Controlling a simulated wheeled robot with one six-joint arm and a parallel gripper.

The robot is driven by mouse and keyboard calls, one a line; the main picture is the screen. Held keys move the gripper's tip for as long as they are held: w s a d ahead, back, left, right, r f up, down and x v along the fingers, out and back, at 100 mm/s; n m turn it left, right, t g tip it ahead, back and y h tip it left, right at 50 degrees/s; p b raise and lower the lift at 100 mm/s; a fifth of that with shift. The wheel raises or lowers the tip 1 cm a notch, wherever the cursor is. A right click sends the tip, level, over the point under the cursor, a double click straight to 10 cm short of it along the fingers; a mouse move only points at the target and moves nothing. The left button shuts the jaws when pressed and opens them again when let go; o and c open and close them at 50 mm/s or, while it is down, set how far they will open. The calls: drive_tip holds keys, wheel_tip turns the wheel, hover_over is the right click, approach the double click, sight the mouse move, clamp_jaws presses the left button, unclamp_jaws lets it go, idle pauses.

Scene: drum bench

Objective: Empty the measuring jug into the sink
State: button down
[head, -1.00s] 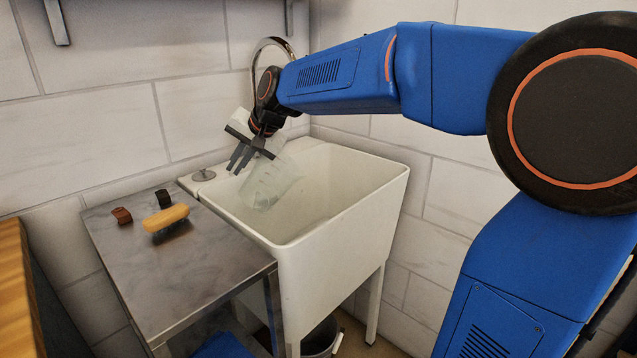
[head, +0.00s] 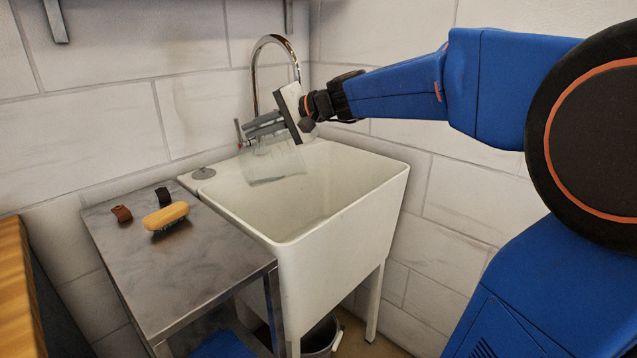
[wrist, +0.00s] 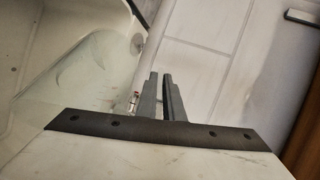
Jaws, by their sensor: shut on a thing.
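The clear measuring jug (head: 275,166) is in my gripper (head: 248,132), over the back left part of the white sink (head: 335,240). My gripper is shut on it, with the fingers pointing left in the head view. The jug is tilted and hangs below the fingers. I cannot tell whether any liquid is in it. In the wrist view the two grey fingers (wrist: 160,97) show close together, and the jug's see-through wall (wrist: 75,85) blurs the sink at the left. The grip point itself is partly hidden.
A chrome tap (head: 272,42) arches behind my gripper. A steel side table (head: 190,275) stands left of the sink, bearing a yellow-topped brush (head: 166,215) and two small blocks, one brown (head: 121,214) and one black (head: 163,196). A bucket (head: 320,338) stands under the sink.

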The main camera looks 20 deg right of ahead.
sight(287, 132)
drive_tip(key=shift+m+t+y, duration=0.3)
drive_tip(key=shift+t+y, duration=0.2)
drive_tip(key=shift+y, duration=0.1)
drive_tip(key=shift+s+d+r+p, duration=0.2)
drive_tip(key=shift+d+r+p, duration=0.1)
drive_tip(key=shift+d, duration=0.35)
drive_tip(key=shift+s+d+r+p, duration=0.2)
drive_tip(key=shift+d+r, duration=0.15)
drive_tip(key=shift+d, duration=0.25)
drive_tip(key=shift+s+d+r+p, duration=0.2)
drive_tip(key=shift+d+r+p, duration=0.1)
drive_tip(key=shift+d, duration=0.35)
drive_tip(key=shift+s+d+r, duration=0.1)
drive_tip(key=shift+d+r, duration=0.05)
drive_tip(key=shift+d, duration=0.05)
drive_tip(key=shift+s+d+r+m+t+y+p, duration=0.15)
drive_tip(key=shift+d+r+t+y+p, duration=0.1)
drive_tip(key=shift+d+r+y+p, duration=0.15)
drive_tip(key=shift+s+d+r+m+t+y+p, duration=0.15)
drive_tip(key=shift+d+t+y+p, duration=0.1)
drive_tip(key=shift+d, duration=0.25)
drive_tip(key=shift+s+d+r+t+y+p, duration=0.25)
drive_tip(key=shift+d+t+y+p, duration=0.1)
drive_tip(key=shift+d, duration=0.3)
drive_tip(key=d, duration=0.1)
drive_tip(key=d+m+t+y, duration=0.1)
drive_tip(key=s+d+r, duration=0.1)
drive_tip(key=shift+s+d+t+y, duration=0.1)
drive_tip(key=shift+d+t+y, duration=0.15)
drive_tip(key=shift+y, duration=0.05)
